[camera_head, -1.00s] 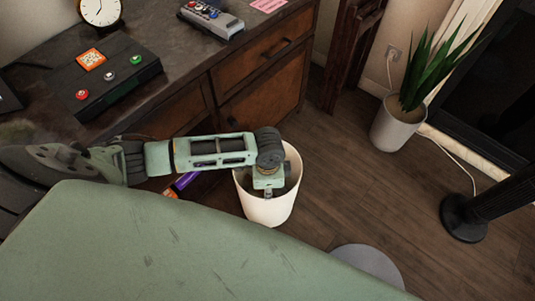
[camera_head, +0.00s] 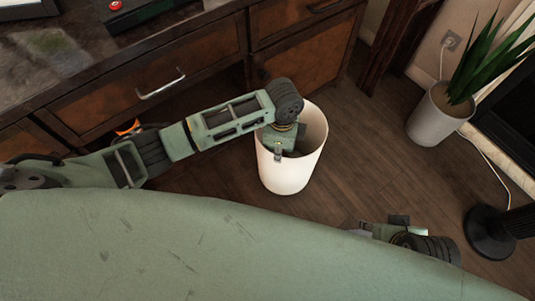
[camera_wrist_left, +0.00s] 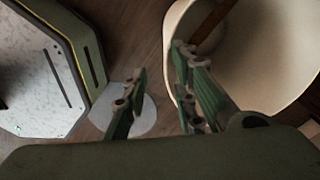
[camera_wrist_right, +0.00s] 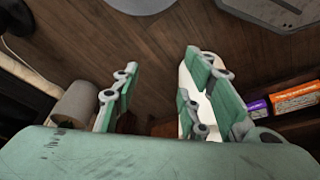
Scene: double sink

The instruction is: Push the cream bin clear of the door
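The cream bin (camera_head: 292,172) stands upright on the floor in front of a wooden cabinet door (camera_head: 312,62). My left gripper (camera_head: 278,152) points down at the bin's near rim. In the left wrist view its fingers (camera_wrist_left: 157,80) are apart, one over the bin's opening and one over the floor outside; whether they touch the wall is unclear. My right gripper (camera_head: 368,228) is low over the floor, right of the bin and apart from it. In the right wrist view its fingers (camera_wrist_right: 160,75) are apart with nothing between them; the bin (camera_wrist_right: 186,85) is partly hidden behind one finger.
A potted plant (camera_head: 435,115) stands by the wall at right, with a white cable beside it. A black round stand base (camera_head: 488,232) is nearer. Open wooden floor lies between. Purple (camera_wrist_right: 257,105) and orange (camera_wrist_right: 294,96) boxes show on the right wrist view's right.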

